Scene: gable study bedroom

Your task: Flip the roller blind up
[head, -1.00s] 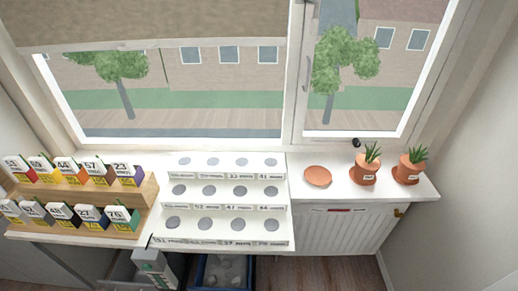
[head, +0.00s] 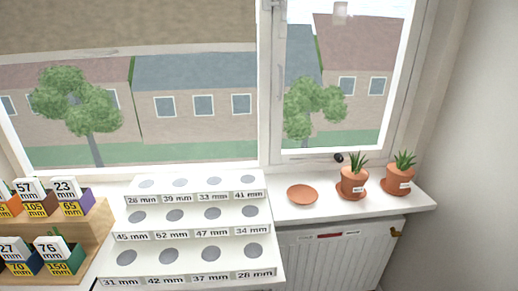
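The roller blind (head: 120,25) is a tan-brown sheet over the upper part of the wide left window pane in the head view. Its pale bottom bar (head: 130,49) runs across the pane near the top of the view. The lower part of the pane below it is uncovered. The upper end of the blind is out of view. Neither of my grippers shows in the head view.
A white stepped rack (head: 190,230) with grey discs stands below the window. A wooden stand (head: 75,228) with colored boxes is at left. Two potted plants (head: 353,182) and a terracotta saucer (head: 302,194) sit on the sill above a radiator (head: 335,255).

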